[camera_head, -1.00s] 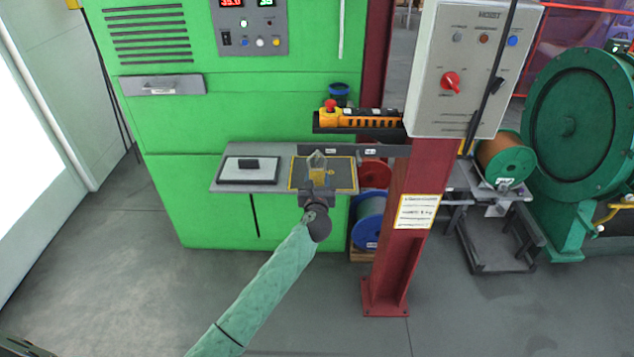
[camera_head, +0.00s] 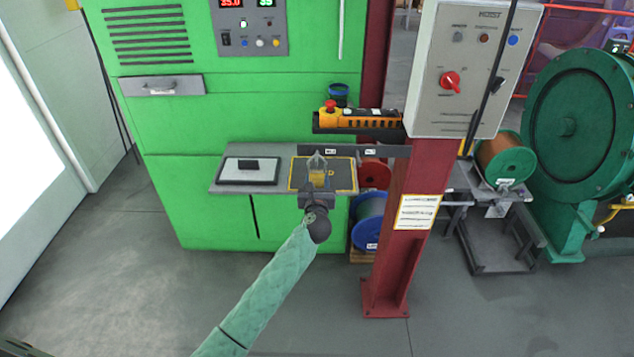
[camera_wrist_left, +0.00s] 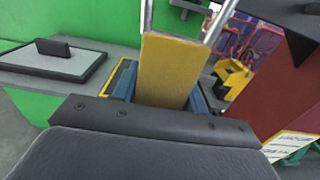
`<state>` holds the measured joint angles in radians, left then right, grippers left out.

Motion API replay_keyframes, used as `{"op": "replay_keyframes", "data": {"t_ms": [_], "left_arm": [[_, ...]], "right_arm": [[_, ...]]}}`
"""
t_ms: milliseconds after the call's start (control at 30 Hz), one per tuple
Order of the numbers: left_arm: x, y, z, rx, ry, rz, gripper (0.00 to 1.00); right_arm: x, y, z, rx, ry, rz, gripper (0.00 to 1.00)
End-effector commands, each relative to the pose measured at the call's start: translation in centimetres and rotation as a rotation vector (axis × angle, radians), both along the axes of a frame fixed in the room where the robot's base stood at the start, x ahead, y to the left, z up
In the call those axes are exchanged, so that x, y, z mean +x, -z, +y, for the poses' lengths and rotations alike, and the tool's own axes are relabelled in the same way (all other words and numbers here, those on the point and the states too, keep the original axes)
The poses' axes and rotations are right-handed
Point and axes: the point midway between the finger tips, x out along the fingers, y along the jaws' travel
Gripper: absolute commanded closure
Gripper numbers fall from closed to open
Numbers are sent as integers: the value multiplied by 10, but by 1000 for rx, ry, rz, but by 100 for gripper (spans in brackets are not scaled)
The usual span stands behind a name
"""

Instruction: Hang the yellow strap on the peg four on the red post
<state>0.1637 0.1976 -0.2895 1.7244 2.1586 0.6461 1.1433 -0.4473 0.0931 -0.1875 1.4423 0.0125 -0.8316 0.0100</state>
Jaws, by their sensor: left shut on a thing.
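My left gripper (camera_head: 317,163) is shut on the yellow strap (camera_wrist_left: 165,70), which stands up between its fingers in the left wrist view. In the head view the strap (camera_head: 318,178) is a small yellow patch, seen in front of the yellow-edged mat on the grey shelf. The red post (camera_head: 401,230) stands to the right of the gripper. A dark rail (camera_head: 350,151) runs left from the post behind the gripper and carries small white labels, too small to read surely. Individual pegs cannot be made out. My right gripper is out of view.
The grey shelf (camera_head: 228,187) holds a framed pad with a black handle (camera_head: 248,164). An orange pendant (camera_head: 360,119) lies on a dark ledge above the rail. A grey control box (camera_head: 468,70) is on the post. Spools (camera_head: 368,222) stand beneath. Floor left is clear.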

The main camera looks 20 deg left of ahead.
Motion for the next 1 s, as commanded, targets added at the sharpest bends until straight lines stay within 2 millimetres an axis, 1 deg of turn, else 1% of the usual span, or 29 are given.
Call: {"op": "replay_keyframes", "data": {"t_ms": [33, 133, 167, 433, 567, 600, 667, 800, 1000], "left_arm": [[0, -1, 0, 0, 0, -1, 53], [0, -1, 0, 0, 0, -1, 33], [0, -1, 0, 0, 0, -1, 31], [-1, 1, 0, 0, 0, 1, 31], [-9, 3, -3, 0, 1, 1, 31], [-14, 3, -4, 0, 1, 1, 31], [-22, 3, -6, -1, 1, 0, 31], [-43, 3, -13, -1, 0, 0, 31], [-67, 2, -20, -1, 1, 0, 31]], "right_arm": [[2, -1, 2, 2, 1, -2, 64], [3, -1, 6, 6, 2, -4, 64], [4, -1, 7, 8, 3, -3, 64], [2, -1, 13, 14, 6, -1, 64], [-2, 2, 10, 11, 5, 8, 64], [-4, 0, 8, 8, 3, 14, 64], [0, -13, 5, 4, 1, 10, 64], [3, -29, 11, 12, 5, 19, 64], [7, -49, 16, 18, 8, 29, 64]]}}
